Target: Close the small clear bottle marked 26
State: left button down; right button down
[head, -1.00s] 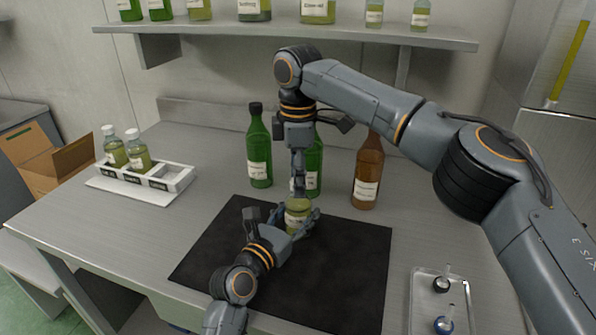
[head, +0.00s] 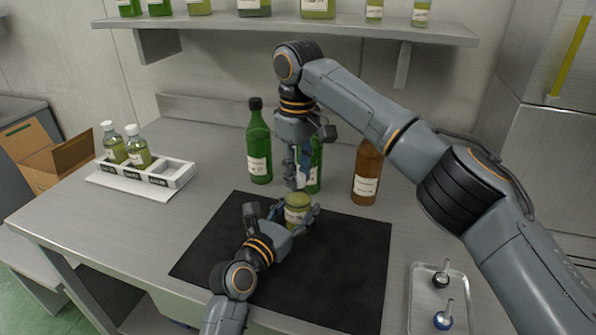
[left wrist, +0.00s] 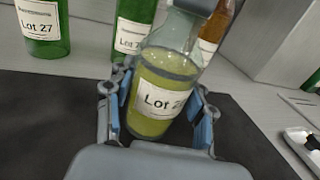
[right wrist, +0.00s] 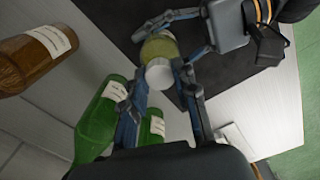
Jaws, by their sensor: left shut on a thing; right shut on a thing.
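The small clear bottle (head: 297,203) holds yellow-green oil and stands upright over the dark mat. In the left wrist view the bottle (left wrist: 160,92) has a white label reading "Lot 2", its last digit cut off by the curve. My left gripper (head: 294,214) is shut around its body. My right gripper (head: 300,181) points down directly above it, shut on a pale round cap (right wrist: 158,74). In the right wrist view the cap lies in line with the bottle's mouth. I cannot tell whether it is seated on the neck; my fingers partly hide it.
Green bottles (head: 259,145) and a brown bottle (head: 367,175) stand close behind the mat (head: 345,265). A white rack (head: 178,176) at left holds two capped bottles. A metal tray (head: 424,290) with two small knobbed items lies at right. A shelf (head: 290,32) hangs above.

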jog(key=c, duration=1)
grip_release()
jog(key=shift+o, duration=0.2)
jog(key=shift+r, duration=0.1)
notch_tip(320, 180, up, 12)
pick_arm(q)
jog(key=shift+c, duration=2.1)
grip_release()
jog(key=shift+s, duration=0.1)
jog(key=v, duration=1.2)
jog(key=shift+f, duration=0.1)
